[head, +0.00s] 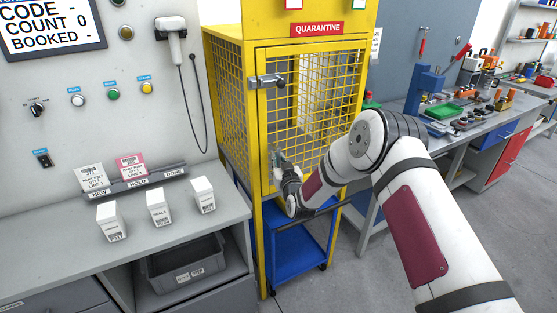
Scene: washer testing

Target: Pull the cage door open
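The yellow mesh cage door (340,44) is on the front of the yellow quarantine cage in the head view. It looks flush with its frame, though my arm covers its lower right part. A grey metal latch (267,81) sits at its upper left edge. My gripper (277,162) is at the lower left edge of the door, beside or on a small grey piece that may be the handle. The fingers are small and dark there. I cannot tell whether they are open or shut, or whether they touch the door.
A grey bench (180,225) with small white boxes stands left of the cage. A blue cart (300,240) is under the cage. A workbench (470,140) with tools and parts runs along the right. Grey floor (350,285) is clear in front of the cage.

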